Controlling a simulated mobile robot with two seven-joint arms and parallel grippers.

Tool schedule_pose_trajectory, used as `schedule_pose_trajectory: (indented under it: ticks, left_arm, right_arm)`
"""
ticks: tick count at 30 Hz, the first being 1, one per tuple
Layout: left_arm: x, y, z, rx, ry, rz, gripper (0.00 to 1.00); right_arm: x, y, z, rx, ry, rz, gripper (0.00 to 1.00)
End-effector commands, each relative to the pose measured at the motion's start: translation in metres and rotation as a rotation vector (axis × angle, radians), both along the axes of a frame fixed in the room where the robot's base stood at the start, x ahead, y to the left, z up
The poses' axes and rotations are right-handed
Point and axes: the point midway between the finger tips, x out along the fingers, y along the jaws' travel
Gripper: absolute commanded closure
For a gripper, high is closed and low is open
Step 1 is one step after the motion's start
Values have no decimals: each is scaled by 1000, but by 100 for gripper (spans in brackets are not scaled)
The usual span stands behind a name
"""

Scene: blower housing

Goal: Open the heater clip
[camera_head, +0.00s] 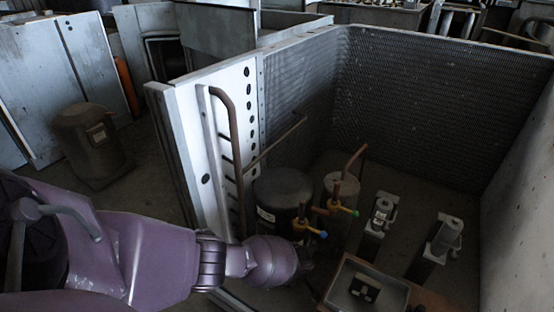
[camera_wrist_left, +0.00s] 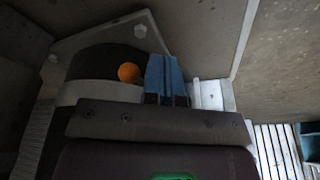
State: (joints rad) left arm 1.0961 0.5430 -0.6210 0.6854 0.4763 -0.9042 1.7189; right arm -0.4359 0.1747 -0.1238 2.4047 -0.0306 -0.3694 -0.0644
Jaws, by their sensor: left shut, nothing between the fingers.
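In the left wrist view a dark rounded body (camera_wrist_left: 105,58) with a pale grey band (camera_wrist_left: 100,92) around it fills the left. A round orange piece (camera_wrist_left: 129,72) sits just above the band. I cannot tell for sure which part is the heater clip. My left gripper (camera_wrist_left: 164,66) has blue fingers, shut and empty, just right of the orange piece; I cannot tell whether they touch. In the head view my purple left arm reaches in to the black cylinder (camera_head: 282,188), and its fingers are too dark to make out. My right gripper is not in view.
Pipes with yellow valves and blue and green handles (camera_head: 333,209) stand right of the black cylinder. A white perforated panel (camera_head: 225,120) rises to its left. Mesh walls (camera_head: 430,100) enclose the back. A tray (camera_head: 345,297) lies in front.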

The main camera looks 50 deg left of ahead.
Motion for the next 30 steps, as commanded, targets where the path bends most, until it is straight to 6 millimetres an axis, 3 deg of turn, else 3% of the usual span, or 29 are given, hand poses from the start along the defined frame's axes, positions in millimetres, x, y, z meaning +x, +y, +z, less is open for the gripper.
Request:
schedule_pose_trajectory:
  ticks: [1,30]
  left_arm:
    - [-1,6,1,5,0,6,100]
    - [-28,16,43,4,-5,5,100]
  right_arm:
    - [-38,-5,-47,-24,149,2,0]
    - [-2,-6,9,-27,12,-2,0]
